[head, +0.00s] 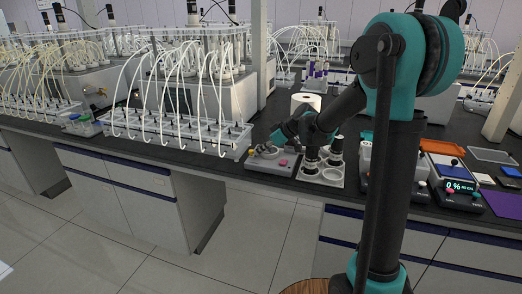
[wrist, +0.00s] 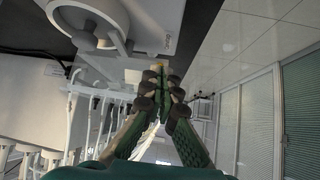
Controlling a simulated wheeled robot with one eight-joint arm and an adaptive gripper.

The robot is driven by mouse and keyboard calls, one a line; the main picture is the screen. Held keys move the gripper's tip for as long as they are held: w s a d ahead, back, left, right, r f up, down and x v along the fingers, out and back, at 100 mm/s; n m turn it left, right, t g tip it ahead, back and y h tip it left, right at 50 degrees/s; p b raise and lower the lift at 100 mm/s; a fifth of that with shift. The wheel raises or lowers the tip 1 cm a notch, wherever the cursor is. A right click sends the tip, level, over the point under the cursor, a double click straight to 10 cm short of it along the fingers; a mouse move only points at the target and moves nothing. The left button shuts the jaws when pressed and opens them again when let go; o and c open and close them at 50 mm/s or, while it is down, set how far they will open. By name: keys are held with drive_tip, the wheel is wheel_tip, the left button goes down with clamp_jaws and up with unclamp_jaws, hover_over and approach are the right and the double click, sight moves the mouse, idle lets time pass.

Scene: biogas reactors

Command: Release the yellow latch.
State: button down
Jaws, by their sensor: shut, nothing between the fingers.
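A small yellow piece, likely the yellow latch (wrist: 162,66), shows in the wrist view just beyond my fingertips. My gripper (wrist: 165,75) has its green fingers brought together at the tips, with nothing seen between them. I cannot tell whether the tips touch the yellow piece. In the head view my gripper (head: 277,137) is low over a grey device (head: 262,164) with a pink button (head: 283,162) at the bench's front edge.
A grey holder (head: 331,178) with round wells and dark-topped cylinders stands right of the device. A white roll (head: 305,103) is behind. A tube rack (head: 170,130) with white hoses is to the left. A display unit (head: 460,188) stands on the right.

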drive_tip(key=shift+s+a+m+t+h, duration=0.2)
drive_tip(key=shift+a+m+t+h, duration=0.2)
drive_tip(key=shift+a+m+t, duration=0.45)
drive_tip(key=shift+s+a+m+t+h, duration=0.1)
drive_tip(key=shift+a+m+t+h, duration=0.2)
drive_tip(key=shift+m, duration=0.55)
drive_tip(key=m+h, duration=0.1)
drive_tip(key=a+m+t, duration=0.1)
drive_tip(key=shift+a+m+t+h, duration=0.25)
drive_tip(key=shift+m+h, duration=0.15)
drive_tip(key=shift+w+a, duration=0.45)
drive_tip(key=shift+a, duration=0.45)
drive_tip(key=shift+r, duration=0.1)
